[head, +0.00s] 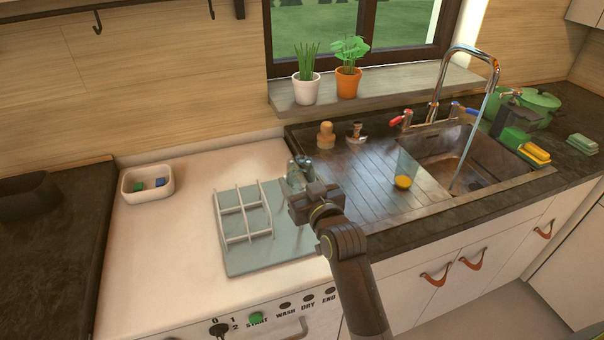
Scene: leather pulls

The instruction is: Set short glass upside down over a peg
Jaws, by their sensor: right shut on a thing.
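My right gripper (312,198) is above the right edge of a blue-grey mat (240,262), by the edge of the drainboard. It is shut on a small, see-through grey-green thing, which looks like the short glass (298,170). The gripper hides part of the glass, and I cannot tell which way up it is. A white rack with bars and pegs (231,207) stands on the mat, to the left of the gripper and apart from it. My left gripper is not in view.
A clear glass with something yellow at its bottom (405,168) stands on the drainboard (370,196). A wooden brush (326,136) and a metal stopper (356,132) are behind. A white tray (148,182) is at left. The white counter (170,250) has free room.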

